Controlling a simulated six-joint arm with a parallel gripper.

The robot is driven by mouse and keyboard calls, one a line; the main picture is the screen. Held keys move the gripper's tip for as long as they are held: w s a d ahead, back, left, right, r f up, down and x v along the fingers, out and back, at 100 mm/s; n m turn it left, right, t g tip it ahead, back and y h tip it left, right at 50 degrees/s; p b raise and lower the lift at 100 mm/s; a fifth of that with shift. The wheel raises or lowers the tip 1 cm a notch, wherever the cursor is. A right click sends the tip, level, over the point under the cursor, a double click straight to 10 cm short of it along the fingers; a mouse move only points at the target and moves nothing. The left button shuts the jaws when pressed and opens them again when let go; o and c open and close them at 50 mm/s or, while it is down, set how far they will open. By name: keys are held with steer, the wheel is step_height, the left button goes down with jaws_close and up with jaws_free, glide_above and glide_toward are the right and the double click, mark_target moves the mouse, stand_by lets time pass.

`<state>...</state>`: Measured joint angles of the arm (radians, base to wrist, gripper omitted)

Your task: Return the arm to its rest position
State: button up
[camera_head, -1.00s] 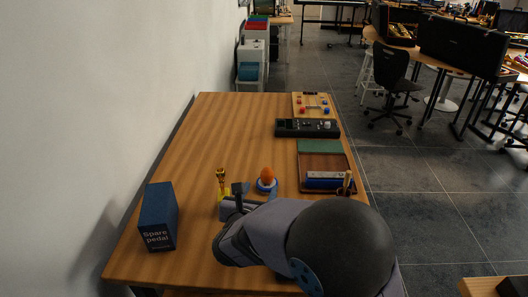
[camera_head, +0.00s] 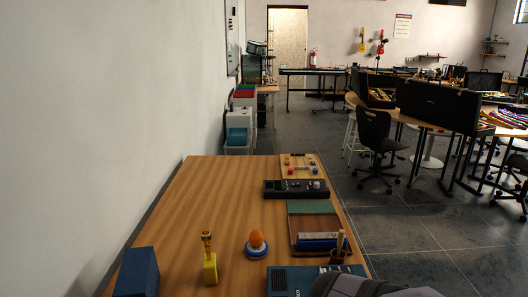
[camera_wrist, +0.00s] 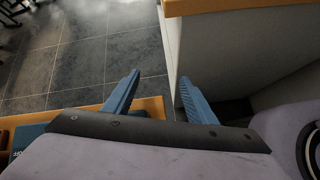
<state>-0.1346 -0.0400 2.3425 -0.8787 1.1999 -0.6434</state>
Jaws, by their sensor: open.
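My gripper (camera_wrist: 160,76) shows in the wrist view with its two blue fingers spread apart and nothing between them. Beyond the fingertips are grey floor tiles and a pale panel. In the head view only a grey-purple part of my arm shows at the bottom right, over the front right corner of the wooden table (camera_head: 190,205). The fingers are out of sight in that view.
On the table stand a blue box (camera_head: 138,273), a yellow figure (camera_head: 210,268), an orange egg (camera_head: 257,239) on a blue-and-white base, a teal box (camera_head: 290,281), a brown tray (camera_head: 305,222) and a black device (camera_head: 283,189). The table's left middle is clear.

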steer(key=s+a+f+m+g+y, duration=0.2)
steer(key=s+a+f+m+y, duration=0.15)
steer(key=s+m, duration=0.2)
steer(key=a+f+m+t+y+p, duration=0.2)
steer(key=a+m+y+p, duration=0.35)
steer(key=a+m, duration=0.45)
step_height(320, 180, up, 14)
steer(key=w+a+p, duration=0.1)
steer(key=p, duration=1.3)
steer(key=shift+w+n, duration=0.15)
steer(key=shift+n, duration=0.3)
